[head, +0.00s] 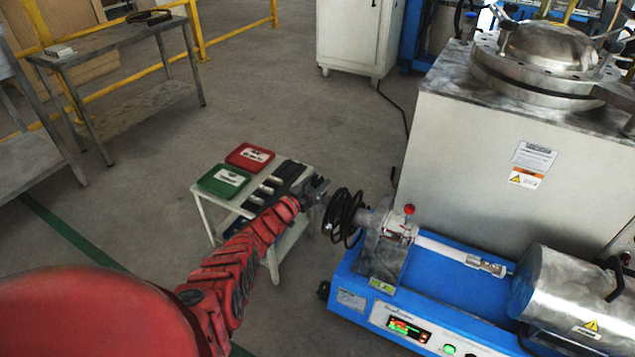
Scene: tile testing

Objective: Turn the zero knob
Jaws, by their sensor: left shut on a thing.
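A black ringed handwheel (343,216) sits at the left end of the blue testing machine (460,290). My left gripper (322,192), on the red arm, is at the left rim of this handwheel and shut on it. The fingertips are small and the exact grip is hard to see. A small red-topped lever (408,210) stands on the metal bracket (387,250) to the right of the handwheel. No label shows which part is the zero knob. My right gripper is not in view.
A small white cart (290,238) with a green case (222,180), a red case (250,156) and dark tools stands behind my left forearm. A lit display panel (408,328) is on the machine's front. A large steel cabinet (470,150) stands behind the machine. The floor at left is open.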

